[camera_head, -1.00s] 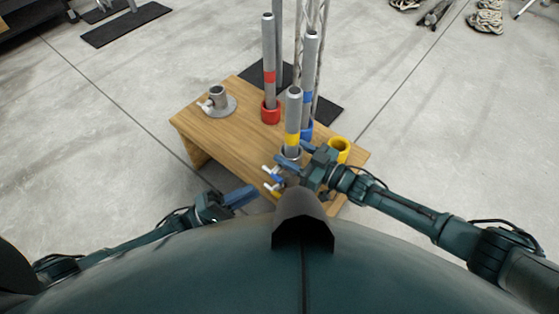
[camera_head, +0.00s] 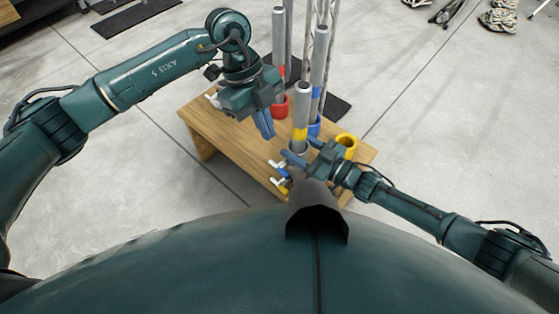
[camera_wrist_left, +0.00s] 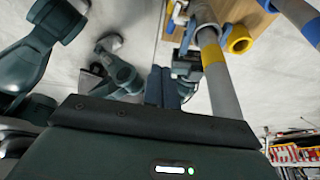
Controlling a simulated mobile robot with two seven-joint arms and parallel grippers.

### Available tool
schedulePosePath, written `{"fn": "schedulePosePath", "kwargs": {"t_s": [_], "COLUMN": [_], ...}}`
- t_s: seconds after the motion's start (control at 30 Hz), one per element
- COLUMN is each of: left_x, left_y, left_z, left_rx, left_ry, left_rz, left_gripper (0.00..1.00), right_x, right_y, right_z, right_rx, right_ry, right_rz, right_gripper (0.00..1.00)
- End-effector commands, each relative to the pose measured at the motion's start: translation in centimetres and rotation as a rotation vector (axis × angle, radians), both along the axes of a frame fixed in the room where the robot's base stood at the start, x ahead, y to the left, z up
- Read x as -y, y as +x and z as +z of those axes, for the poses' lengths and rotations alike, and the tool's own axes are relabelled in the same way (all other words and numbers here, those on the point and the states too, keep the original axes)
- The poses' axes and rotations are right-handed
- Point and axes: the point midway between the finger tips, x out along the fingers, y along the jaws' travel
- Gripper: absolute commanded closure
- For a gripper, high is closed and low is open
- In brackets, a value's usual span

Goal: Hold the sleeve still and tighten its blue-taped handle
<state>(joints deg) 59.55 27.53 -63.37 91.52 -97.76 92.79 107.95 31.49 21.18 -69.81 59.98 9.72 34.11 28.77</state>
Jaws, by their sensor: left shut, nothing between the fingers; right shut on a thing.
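The grey pole with yellow tape (camera_head: 301,118) stands upright in a grey sleeve (camera_head: 298,146) on the wooden table. White-ended handles (camera_head: 278,164) stick out at the sleeve's lower left, and a blue-taped handle (camera_head: 282,182) is among them. My right gripper (camera_head: 290,156) is shut on the sleeve, partly covering it. My left gripper (camera_head: 268,132) is shut and empty, held above the table, left of the yellow-taped pole. In the left wrist view its fingers (camera_wrist_left: 162,86) are together, with the yellow-taped pole (camera_wrist_left: 212,58) to their right.
The wooden table (camera_head: 222,146) also carries a red cup (camera_head: 281,107), a blue cup (camera_head: 314,128) and a yellow cup (camera_head: 346,144). A red-taped pole (camera_head: 278,45) and a blue-taped pole (camera_head: 319,65) stand upright close behind. My left arm hides the table's back left.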

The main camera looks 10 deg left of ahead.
Motion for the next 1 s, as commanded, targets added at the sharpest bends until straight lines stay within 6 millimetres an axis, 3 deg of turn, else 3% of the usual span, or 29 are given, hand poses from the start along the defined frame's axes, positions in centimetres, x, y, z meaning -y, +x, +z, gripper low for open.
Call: {"fn": "schedulePosePath", "kwargs": {"t_s": [0.1,0.23,0.7,1.0], "left_x": [-0.3,-0.1,2.4,2.8], "left_y": [0.7,0.6,-0.6,0.0], "left_z": [0.4,-0.6,-9.6,-12.6], "left_rx": [0.059,0.067,0.064,0.065], "left_ry": [0.031,0.037,0.036,0.033], "left_rz": [-0.019,-0.022,-0.018,-0.019], "left_gripper": [1.0,1.0,1.0,1.0], "right_x": [0.0,0.0,0.0,0.0], "right_y": [0.0,0.0,0.0,0.0], "right_z": [-0.1,-0.1,0.0,0.0], "right_rx": [-0.001,-0.001,-0.001,-0.001], "right_ry": [-0.001,-0.001,-0.001,-0.001], "right_rz": [0.0,0.0,0.0,0.0], "right_gripper": [0.9,0.9,0.9,0.9]}}
